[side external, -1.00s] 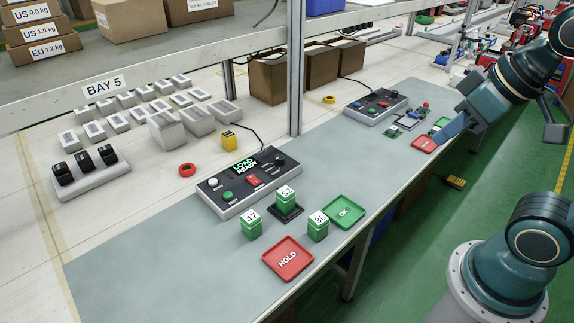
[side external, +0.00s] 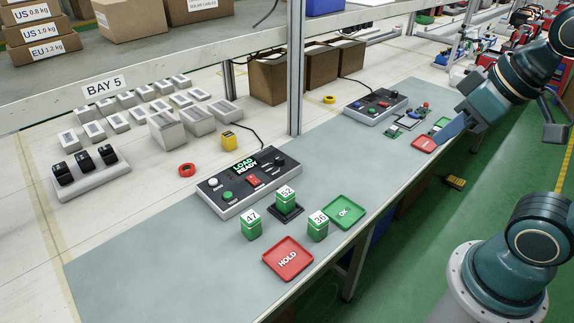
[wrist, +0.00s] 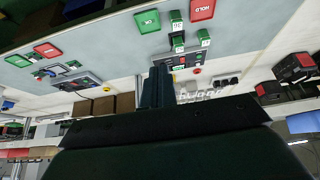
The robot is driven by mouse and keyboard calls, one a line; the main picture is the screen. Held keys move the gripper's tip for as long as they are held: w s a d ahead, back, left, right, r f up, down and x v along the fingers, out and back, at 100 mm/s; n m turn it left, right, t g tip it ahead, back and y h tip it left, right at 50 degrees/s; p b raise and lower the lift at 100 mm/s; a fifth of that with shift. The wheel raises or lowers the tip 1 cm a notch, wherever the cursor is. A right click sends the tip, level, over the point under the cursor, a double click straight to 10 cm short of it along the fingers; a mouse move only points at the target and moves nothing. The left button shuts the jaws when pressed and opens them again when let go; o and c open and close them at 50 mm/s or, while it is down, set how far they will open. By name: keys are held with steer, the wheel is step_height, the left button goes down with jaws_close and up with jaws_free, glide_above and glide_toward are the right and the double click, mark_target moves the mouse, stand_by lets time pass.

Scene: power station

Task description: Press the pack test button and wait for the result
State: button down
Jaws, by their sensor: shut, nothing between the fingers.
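The test box (side external: 248,183) stands on the grey mat, and its screen (side external: 245,163) reads "LOAD READY". It carries a green button (side external: 227,196), a red switch (side external: 253,180) and a white knob (side external: 212,183); the small labels are unreadable. Green pack 52 (side external: 286,197) stands on the black pad (side external: 297,212) in front of the box. Green packs 47 (side external: 251,229) and 36 (side external: 318,229) stand upright on the mat. My gripper (side external: 441,138) is shut and empty, well right of the box. In the wrist view, the fingers (wrist: 160,70) show below the box (wrist: 187,61).
A red HOLD tray (side external: 270,268) and a green OK tray (side external: 344,224) lie near the mat's front. A second control box (side external: 376,105) stands further right. A metal post (side external: 296,70) rises behind the mat. The mat's left end is clear.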

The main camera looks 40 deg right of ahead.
stand_by(0.5)
steer(key=n+t+y, duration=0.2)
steer(key=n+t, duration=0.1)
steer(key=n, duration=0.8)
glide_above(231, 196)
step_height(231, 196, down, 20)
steer(key=shift+f, duration=0.2)
steer(key=shift+f, duration=0.2)
steer(key=shift+f, duration=4.2)
steer(key=shift+f, duration=0.4)
